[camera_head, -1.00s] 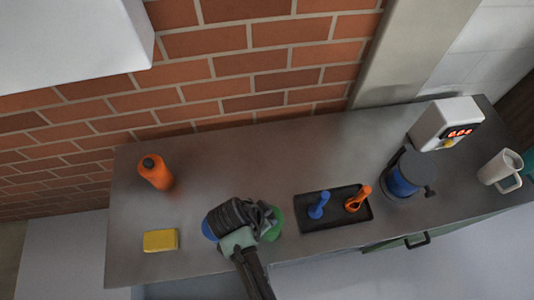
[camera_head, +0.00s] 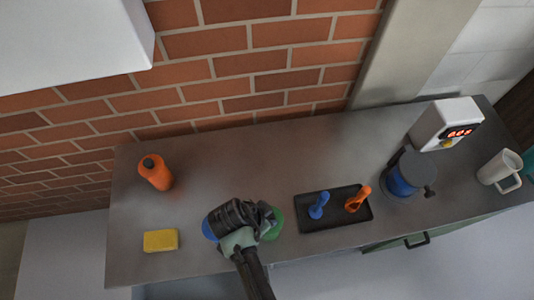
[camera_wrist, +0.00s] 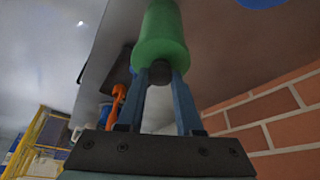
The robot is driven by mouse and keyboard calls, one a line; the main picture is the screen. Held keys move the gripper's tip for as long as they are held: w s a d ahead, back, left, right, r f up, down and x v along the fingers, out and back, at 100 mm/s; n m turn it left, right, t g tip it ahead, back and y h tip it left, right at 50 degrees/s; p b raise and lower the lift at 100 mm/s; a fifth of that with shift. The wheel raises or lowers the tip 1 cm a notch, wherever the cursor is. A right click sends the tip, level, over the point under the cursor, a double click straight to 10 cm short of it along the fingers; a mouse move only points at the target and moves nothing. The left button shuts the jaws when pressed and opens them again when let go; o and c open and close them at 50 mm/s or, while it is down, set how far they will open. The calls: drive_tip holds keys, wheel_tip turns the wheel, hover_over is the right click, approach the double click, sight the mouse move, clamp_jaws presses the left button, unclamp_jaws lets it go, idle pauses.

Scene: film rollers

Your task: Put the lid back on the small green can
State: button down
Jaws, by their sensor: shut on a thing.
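In the wrist view, my gripper (camera_wrist: 159,82) is shut on the dark knob of the green lid (camera_wrist: 160,52). A narrower green body, which looks like the small green can (camera_wrist: 162,14), lines up just beyond the lid. I cannot tell whether the lid is fully seated or a gap is left. In the head view, my gripper (camera_head: 266,218) is over the front middle of the counter. Green of the can or lid (camera_head: 275,224) shows at its right side; my gripper and wrist hide the rest.
A blue round thing (camera_head: 208,229) shows left of my wrist. A black tray (camera_head: 336,222) with a blue and an orange tool lies close on the right. A yellow block (camera_head: 160,240) and orange bottle (camera_head: 155,172) stand left. A blue-and-black container (camera_head: 402,178) stands farther right.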

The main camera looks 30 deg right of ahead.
unclamp_jaws()
idle(0.4)
drive_tip(key=shift+r+p, duration=3.4)
drive_tip(key=shift+r, duration=0.15)
clamp_jaws()
